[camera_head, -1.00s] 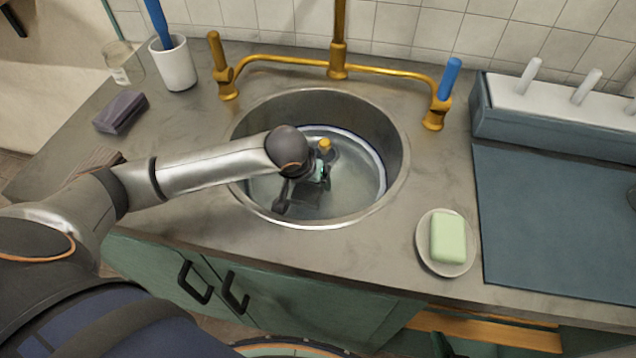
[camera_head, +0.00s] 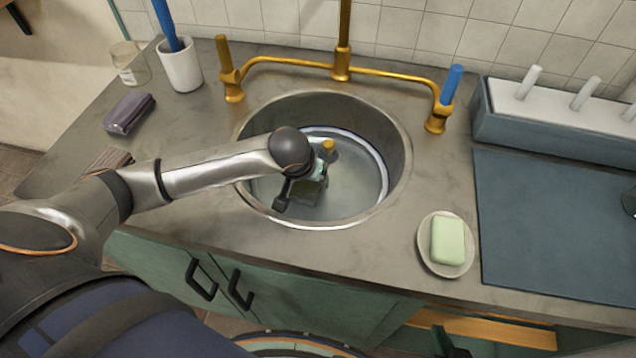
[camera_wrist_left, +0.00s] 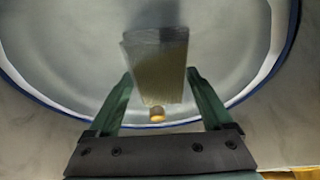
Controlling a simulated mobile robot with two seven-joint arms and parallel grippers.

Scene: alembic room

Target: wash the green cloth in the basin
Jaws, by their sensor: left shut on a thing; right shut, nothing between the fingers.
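The basin (camera_head: 397,165) is a round metal bowl sunk in the counter, with water (camera_head: 350,190) in it. My left arm reaches in from the left, and its gripper (camera_head: 303,188) points down inside the basin. In the head view the cloth (camera_head: 308,196) is mostly hidden by the gripper. A small orange knob (camera_head: 328,145) shows beside the gripper. My right gripper cannot be made out.
A brass tap (camera_head: 341,65) with a blue handle stands behind the basin. Green soap (camera_head: 448,240) lies on a dish to the right, near a blue-grey mat (camera_head: 560,230) and rack (camera_head: 560,120). A white cup (camera_head: 181,68), glass jar (camera_head: 130,65) and purple block (camera_head: 129,113) stand left.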

